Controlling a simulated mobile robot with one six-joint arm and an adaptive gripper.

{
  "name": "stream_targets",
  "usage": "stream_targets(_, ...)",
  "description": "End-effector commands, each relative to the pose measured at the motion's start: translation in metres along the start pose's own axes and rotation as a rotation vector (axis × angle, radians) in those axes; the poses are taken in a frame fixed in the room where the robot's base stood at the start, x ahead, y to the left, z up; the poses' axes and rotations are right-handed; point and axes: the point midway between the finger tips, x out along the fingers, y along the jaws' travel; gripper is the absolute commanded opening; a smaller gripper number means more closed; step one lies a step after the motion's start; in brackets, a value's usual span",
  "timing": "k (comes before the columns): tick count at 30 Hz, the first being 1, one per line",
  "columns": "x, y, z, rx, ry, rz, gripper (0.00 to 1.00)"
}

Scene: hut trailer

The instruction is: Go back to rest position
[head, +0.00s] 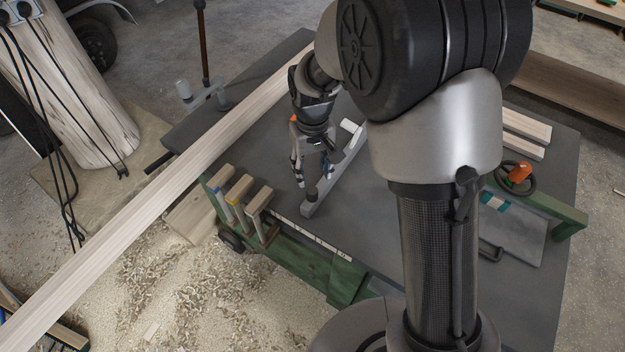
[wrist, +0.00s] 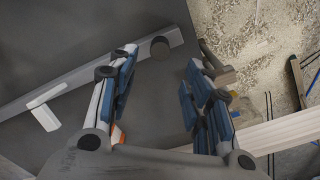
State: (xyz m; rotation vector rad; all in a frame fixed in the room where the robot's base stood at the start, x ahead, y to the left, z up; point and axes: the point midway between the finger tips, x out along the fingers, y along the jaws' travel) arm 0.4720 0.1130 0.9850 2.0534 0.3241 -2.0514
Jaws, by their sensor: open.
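My gripper (head: 314,178) hangs over the dark workbench top (head: 270,150), with its fingers pointing down. In the wrist view the fingers (wrist: 162,68) are spread apart, and nothing is held between them. A long grey bar (head: 341,170) lies on the bench just beside the gripper, and it also shows in the wrist view (wrist: 85,78). A small dark round knob (wrist: 160,48) is at the bar's near end, past the fingertips. A white piece (wrist: 44,110) sits across the bar farther along. My arm hides part of the bench.
A long wooden beam (head: 195,165) crosses the bench's left side. Several wooden-handled tools (head: 240,190) stand at the front edge. Shavings (head: 190,290) cover the floor in front.

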Motion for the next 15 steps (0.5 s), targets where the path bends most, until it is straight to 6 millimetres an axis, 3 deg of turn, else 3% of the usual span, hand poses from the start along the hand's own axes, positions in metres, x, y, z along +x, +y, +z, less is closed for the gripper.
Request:
stream_targets(6, -0.018, 0.000, 0.000, 0.000, 0.000, 0.000, 0.45)
stream_targets(15, -0.019, 0.000, 0.000, 0.000, 0.000, 0.000, 0.45)
